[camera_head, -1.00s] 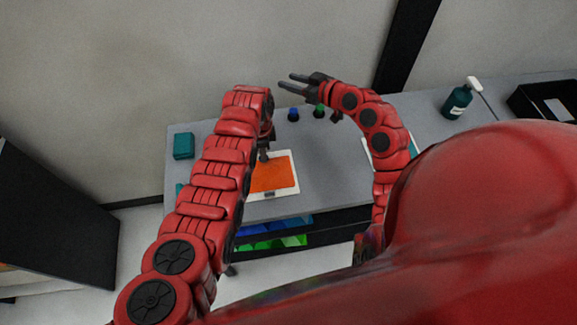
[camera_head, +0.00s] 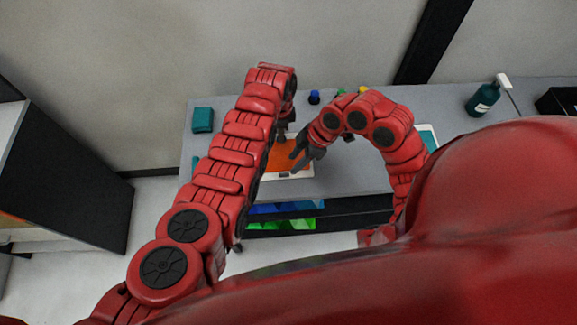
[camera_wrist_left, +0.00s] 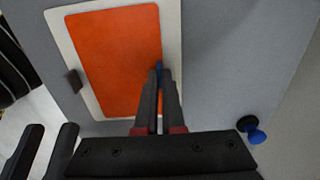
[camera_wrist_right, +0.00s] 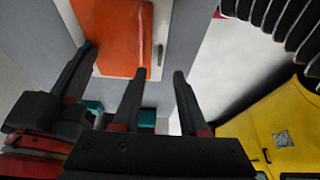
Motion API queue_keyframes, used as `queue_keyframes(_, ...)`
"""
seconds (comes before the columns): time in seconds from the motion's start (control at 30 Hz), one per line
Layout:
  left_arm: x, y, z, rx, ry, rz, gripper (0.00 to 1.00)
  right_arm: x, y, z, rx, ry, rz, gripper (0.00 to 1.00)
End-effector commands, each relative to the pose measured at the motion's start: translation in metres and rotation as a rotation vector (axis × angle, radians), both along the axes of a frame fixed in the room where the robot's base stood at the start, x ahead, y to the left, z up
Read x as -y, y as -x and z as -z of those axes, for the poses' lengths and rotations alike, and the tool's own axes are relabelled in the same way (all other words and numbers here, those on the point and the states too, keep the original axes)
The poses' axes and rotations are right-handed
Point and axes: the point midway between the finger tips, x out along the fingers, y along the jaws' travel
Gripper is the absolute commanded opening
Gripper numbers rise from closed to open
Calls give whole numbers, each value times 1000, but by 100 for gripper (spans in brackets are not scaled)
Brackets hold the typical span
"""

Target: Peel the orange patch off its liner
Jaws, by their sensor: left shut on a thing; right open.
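The orange patch (camera_head: 279,156) lies on a white liner (camera_head: 304,172) on the grey table. In the left wrist view the patch (camera_wrist_left: 115,60) looks flat, with liner (camera_wrist_left: 172,30) showing around it. My left gripper (camera_head: 283,131) is at the patch's edge. Its tips (camera_wrist_left: 159,78) are shut on a small blue piece (camera_wrist_left: 158,68) there. The right wrist view also shows this blue tip (camera_wrist_right: 87,45) beside the patch. My right gripper (camera_head: 297,162) is open and empty, near the liner's front edge. Its spread fingers (camera_wrist_right: 160,78) show in the right wrist view.
A small dark clip (camera_wrist_left: 73,82) sits on the liner's edge. A blue knob (camera_head: 314,97) stands behind the patch. Coloured bins (camera_head: 285,215) are below the table.

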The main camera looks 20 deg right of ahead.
Motion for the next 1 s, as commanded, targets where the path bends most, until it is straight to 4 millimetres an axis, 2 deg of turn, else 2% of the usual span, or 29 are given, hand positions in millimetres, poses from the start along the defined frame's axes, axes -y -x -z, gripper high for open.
queue_keyframes(0.1,0,0,0,0,0,0,0,-11,0,25,-9,-2,-1,42)
queue_keyframes(0.3,0,0,0,0,0,0,0,-22,-5,51,-5,-1,0,42)
queue_keyframes(0.5,0,0,0,0,0,0,0,-26,-7,61,-1,-1,3,42)
queue_keyframes(0.77,0,0,0,0,0,0,0,-26,-8,62,1,-1,3,42)
queue_keyframes(1.0,0,0,0,0,0,0,0,-26,-8,62,1,-1,4,0)
